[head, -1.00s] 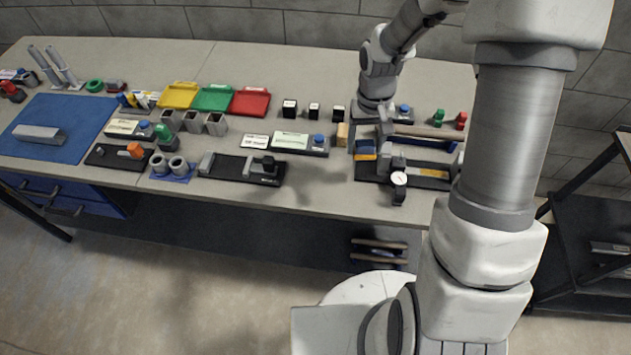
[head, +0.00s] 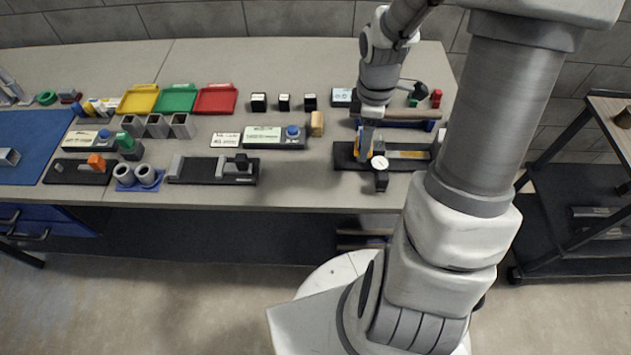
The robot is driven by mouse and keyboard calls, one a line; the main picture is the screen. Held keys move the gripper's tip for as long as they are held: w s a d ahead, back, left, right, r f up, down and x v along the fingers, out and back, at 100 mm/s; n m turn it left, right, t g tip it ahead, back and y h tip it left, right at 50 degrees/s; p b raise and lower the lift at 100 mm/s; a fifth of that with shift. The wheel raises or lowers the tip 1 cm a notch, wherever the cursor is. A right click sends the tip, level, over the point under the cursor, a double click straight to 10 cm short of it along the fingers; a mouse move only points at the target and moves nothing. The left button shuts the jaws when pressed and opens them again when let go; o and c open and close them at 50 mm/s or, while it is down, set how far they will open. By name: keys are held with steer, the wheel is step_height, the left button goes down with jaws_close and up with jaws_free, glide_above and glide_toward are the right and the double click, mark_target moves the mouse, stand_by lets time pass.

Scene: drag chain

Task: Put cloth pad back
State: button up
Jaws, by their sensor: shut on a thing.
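My gripper (head: 366,145) is low over the dark gauge fixture at the right part of the bench, pointing down. It is shut on a small yellow-and-blue piece (head: 360,143), which is mostly hidden by the fingers. I cannot tell for certain that this piece is the cloth pad, or whether it touches the fixture. The dark fixture base (head: 345,158) lies beneath, with a round white dial gauge (head: 379,163) just right of and in front of the fingertips.
A wooden block (head: 317,123) stands left of my gripper, beside a plate with a blue knob (head: 292,132). A blue rack with a bar (head: 430,125) is behind. Yellow, green and red trays (head: 215,99) are farther left. Bare bench lies front-left of the fixture.

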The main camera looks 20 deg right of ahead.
steer(key=shift+s+d+f+n, duration=0.1)
steer(key=shift+s+d+n, duration=0.3)
steer(key=shift+n, duration=0.2)
steer(key=shift+a+f, duration=0.2)
steer(key=shift+a, duration=0.1)
steer(key=b, duration=0.2)
glide_above(316, 181)
step_height(316, 181, down, 7)
steer(key=shift+r, duration=0.2)
steer(key=shift+w+f, duration=0.1)
steer(key=shift+f, duration=1.85)
steer(key=shift+f, duration=0.15)
steer(key=o, duration=1.2)
